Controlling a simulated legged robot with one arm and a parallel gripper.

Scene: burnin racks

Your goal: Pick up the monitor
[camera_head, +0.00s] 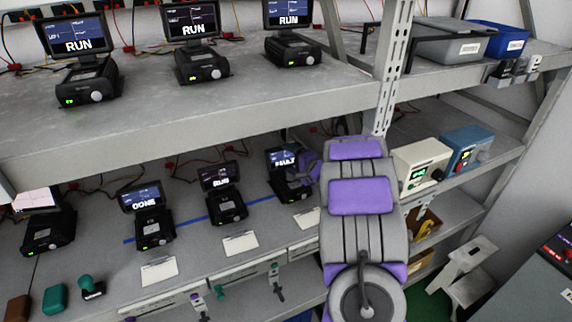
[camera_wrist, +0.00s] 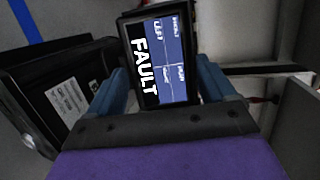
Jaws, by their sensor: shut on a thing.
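The monitor (camera_head: 287,160) with a lit screen reading FAULT is on the lower shelf in the head view, at the right end of a row of similar units. In the wrist view its screen (camera_wrist: 163,62) fills the space between the two blue fingers of my gripper (camera_wrist: 160,90). My gripper is shut on the monitor's sides. In the head view my grey and purple arm reaches to the monitor from the right and hides the fingers. A dark base unit with a white label (camera_wrist: 68,98) shows at the left in the wrist view.
Other monitors reading RUN (camera_head: 216,178) and DONE (camera_head: 142,198) stand left of it. A blue line (camera_head: 190,220) runs along the shelf. A metal upright (camera_head: 390,70) stands behind my arm. Cream (camera_head: 420,165) and blue (camera_head: 467,147) boxes sit to the right. The upper shelf is overhead.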

